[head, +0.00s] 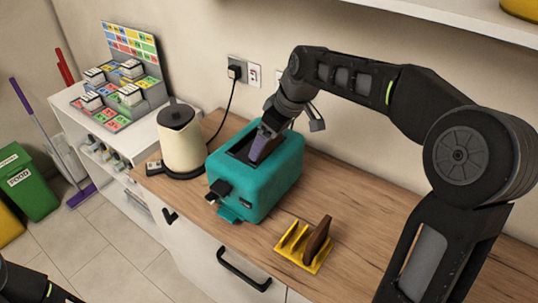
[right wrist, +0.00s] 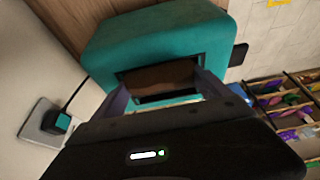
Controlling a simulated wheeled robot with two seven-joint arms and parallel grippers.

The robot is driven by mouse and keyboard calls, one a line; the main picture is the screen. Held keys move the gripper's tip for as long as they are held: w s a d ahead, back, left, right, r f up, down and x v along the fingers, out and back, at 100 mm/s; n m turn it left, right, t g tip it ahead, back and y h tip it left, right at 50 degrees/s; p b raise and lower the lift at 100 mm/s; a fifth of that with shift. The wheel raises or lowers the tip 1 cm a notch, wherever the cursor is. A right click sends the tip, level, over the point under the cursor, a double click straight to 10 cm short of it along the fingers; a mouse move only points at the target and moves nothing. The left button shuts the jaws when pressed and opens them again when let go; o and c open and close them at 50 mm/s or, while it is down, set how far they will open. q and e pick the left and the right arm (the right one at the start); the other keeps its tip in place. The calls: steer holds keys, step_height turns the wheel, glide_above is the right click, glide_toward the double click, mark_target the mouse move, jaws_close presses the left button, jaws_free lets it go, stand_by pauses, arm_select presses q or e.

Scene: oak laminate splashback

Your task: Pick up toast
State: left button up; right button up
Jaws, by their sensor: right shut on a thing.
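A teal toaster (head: 262,185) stands on the wooden counter, with its dark slot opening on top; it also fills the upper part of the right wrist view (right wrist: 160,38). My right gripper (head: 262,147) reaches down into the top of the toaster. In the right wrist view a brown slice of toast (right wrist: 158,77) sits in the slot between my two fingers, which are shut on it. The toast is hidden in the head view by the fingers and toaster. My left gripper is out of view.
A yellow rack (head: 291,250) holding one brown slice (head: 317,240) stands on the counter in front of the toaster. A cream kettle (head: 181,142) stands left of the toaster. Bare counter (head: 345,205) lies to the right. The wall is close behind.

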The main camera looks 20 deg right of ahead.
steer(key=c, duration=0.5)
steer(key=shift+r, duration=0.1)
steer(key=shift+r+p, duration=0.65)
steer(key=shift+r, duration=0.1)
step_height(320, 180, up, 6)
steer(key=p, duration=0.4)
steer(key=shift+a+p, duration=0.1)
steer(key=shift+p, duration=0.2)
steer(key=shift+s+a+f+b, duration=0.3)
steer(key=shift+a+b, duration=0.15)
steer(key=shift+b, duration=0.05)
steer(key=shift+s+a+f+b, duration=0.25)
steer(key=shift+a+b, duration=0.2)
steer(key=shift+b, duration=0.05)
steer(key=shift+s+a+b, duration=0.6)
steer(key=shift+s+a, duration=0.75)
steer(key=shift+a, duration=0.9)
steer(key=shift+s+a+b, duration=0.55)
steer(key=shift+s+a, duration=0.85)
steer(key=shift+a, duration=0.9)
steer(key=shift+s+a+b, duration=0.6)
steer(key=shift+s+a, duration=0.75)
steer(key=shift+a, duration=0.9)
